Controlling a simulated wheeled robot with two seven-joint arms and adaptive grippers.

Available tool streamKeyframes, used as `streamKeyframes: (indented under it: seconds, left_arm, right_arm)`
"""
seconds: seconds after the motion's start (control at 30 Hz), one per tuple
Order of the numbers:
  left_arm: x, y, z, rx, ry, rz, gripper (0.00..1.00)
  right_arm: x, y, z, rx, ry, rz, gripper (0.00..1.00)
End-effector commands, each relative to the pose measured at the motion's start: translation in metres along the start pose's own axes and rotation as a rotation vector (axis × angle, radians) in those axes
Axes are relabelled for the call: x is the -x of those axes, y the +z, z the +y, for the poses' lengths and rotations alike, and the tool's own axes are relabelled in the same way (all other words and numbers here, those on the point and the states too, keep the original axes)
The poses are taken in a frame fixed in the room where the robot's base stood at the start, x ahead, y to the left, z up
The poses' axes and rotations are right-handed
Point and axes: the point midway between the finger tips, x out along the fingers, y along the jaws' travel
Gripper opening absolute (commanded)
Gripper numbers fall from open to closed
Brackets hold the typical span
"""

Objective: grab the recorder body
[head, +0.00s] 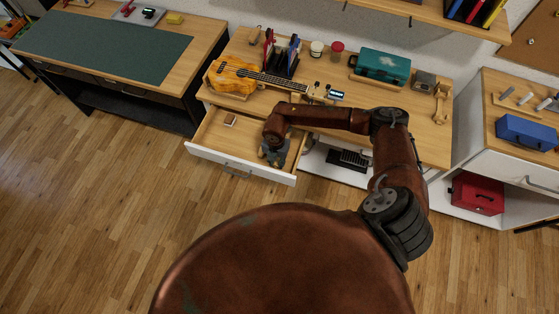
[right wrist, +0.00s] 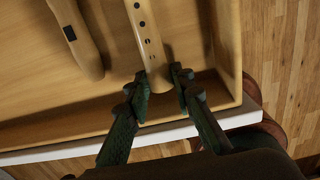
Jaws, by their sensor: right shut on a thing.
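The recorder body (right wrist: 145,30) is a pale wooden tube with a row of dark holes, lying in the open drawer (head: 208,138). My right gripper (right wrist: 160,80) has its two green fingers closed on either side of the tube's near end, close to the drawer's front. In the head view my right gripper (head: 273,155) reaches down into the right part of the drawer, and the arm hides most of the recorder body there. A second wooden piece (right wrist: 78,35) with a dark square mark lies to the left of the recorder body, apart from it. My left gripper is not in view.
The drawer's white front (head: 240,167) and right side wall (right wrist: 229,45) are close to my fingers.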

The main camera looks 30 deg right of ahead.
Motion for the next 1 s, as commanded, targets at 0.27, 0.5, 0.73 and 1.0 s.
streamKeyframes:
  seconds: [0.27, 0.5, 0.73, 1.0]
  left_arm:
    - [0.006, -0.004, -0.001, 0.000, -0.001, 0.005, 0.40]
    - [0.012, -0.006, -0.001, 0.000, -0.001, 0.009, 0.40]
    - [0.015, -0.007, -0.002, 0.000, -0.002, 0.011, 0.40]
    - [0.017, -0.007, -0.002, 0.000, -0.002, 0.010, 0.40]
  right_arm:
    - [0.033, -0.017, 0.019, 0.001, 0.003, -0.003, 0.00]
    - [0.078, -0.018, 0.019, 0.002, 0.003, -0.002, 0.00]
    - [0.114, -0.018, 0.018, 0.000, 0.002, -0.001, 0.00]
    - [0.135, -0.018, 0.018, 0.000, 0.001, 0.000, 0.00]
